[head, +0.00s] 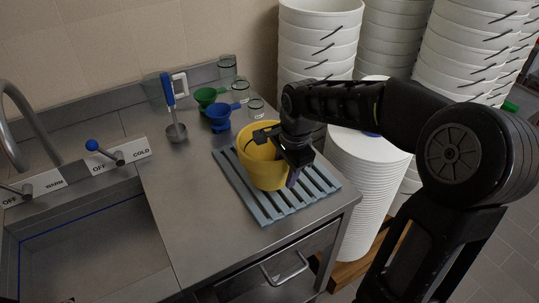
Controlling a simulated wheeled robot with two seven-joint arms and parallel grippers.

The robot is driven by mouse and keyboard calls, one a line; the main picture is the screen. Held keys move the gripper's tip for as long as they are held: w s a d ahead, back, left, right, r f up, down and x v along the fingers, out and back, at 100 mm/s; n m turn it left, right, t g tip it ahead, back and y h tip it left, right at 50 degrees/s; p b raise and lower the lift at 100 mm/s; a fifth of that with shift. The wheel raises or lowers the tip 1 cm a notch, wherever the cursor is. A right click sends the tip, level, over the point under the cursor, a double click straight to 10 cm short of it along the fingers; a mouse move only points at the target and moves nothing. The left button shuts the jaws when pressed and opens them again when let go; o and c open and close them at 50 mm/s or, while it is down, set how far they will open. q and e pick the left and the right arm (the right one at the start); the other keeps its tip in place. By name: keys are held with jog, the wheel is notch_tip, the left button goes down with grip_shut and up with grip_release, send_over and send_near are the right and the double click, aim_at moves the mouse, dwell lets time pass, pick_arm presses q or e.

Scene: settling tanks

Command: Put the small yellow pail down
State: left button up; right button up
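The small yellow pail (257,167) is upright at the slatted grey rack (273,210) on the steel counter. Its base looks to be on the slats, but I cannot tell for sure whether it touches them. My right gripper (280,151) is at the pail's right side, by the rim. One dark finger reaches over the pail's mouth, and a purplish tip shows low beside the right wall. The gripper hides the pail's right edge, and I cannot tell whether the fingers press on it. My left gripper is not in view.
Green (206,97) and blue (220,115) funnels, clear glasses (240,90) and a blue-handled ladle (175,120) stand behind the rack. A sink (90,250) with taps is at left. Stacks of white buckets (318,45) crowd the back right. The counter left of the rack is clear.

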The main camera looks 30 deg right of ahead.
dwell(0.3)
grip_shut()
dwell(0.6)
